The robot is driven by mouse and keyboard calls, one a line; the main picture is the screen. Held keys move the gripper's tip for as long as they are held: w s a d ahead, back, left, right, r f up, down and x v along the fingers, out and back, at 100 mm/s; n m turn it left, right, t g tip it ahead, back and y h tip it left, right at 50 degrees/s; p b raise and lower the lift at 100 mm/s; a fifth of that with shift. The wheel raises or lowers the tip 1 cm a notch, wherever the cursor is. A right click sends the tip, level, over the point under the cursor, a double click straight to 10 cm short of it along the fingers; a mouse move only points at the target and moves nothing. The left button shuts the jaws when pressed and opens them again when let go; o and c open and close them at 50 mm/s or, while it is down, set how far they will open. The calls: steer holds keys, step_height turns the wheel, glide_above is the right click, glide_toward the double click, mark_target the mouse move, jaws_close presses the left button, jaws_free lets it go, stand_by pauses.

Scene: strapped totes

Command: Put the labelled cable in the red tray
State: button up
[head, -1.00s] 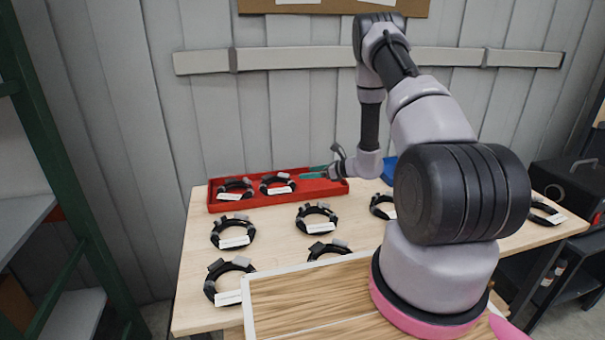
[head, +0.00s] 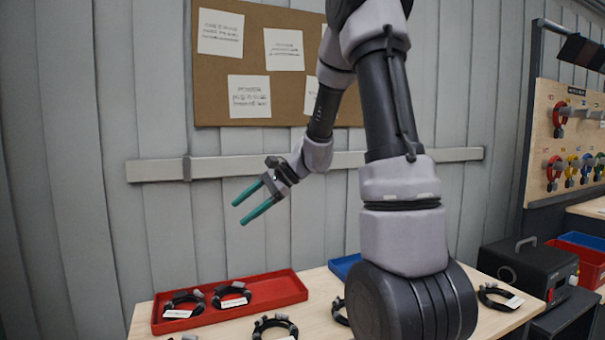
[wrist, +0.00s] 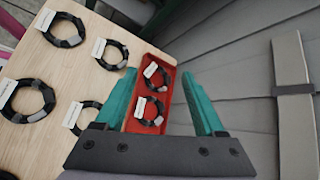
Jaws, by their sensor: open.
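The red tray (head: 262,294) lies on the table in the head view, with two black coiled cables in its left part, one (head: 184,304) left of the other (head: 231,296). Each carries a white label, too small to read. My gripper (head: 242,213) is open and empty, with teal fingers, raised well above the tray. In the wrist view the tray (wrist: 170,66) shows between my fingers, with both cables in it. More labelled coiled cables lie on the table, such as one (head: 275,328) in front of the tray.
A blue tray (head: 344,266) stands behind my arm, partly hidden. A black case (head: 527,272) stands at the right. A wall with a rail (head: 235,167) and a notice board (head: 310,107) is behind. The red tray's right part is empty.

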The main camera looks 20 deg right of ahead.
steer(key=s+d+r+n+t+h, duration=0.1)
steer(key=s+d+r+n+h, duration=0.1)
steer(key=s, duration=0.5)
steer(key=s+d+r+n+t+h, duration=0.1)
steer(key=s+d+r+n+h, duration=0.1)
steer(key=s+r, duration=0.4)
steer(key=s+d+r+n+t+h, duration=0.2)
steer(key=s+d+r+n+h, duration=0.1)
steer(key=s, duration=0.5)
steer(key=shift+r+n+h, duration=0.4)
steer(key=shift+r+n, duration=0.05)
steer(key=shift+n, duration=0.85)
steer(key=shift+s, duration=0.1)
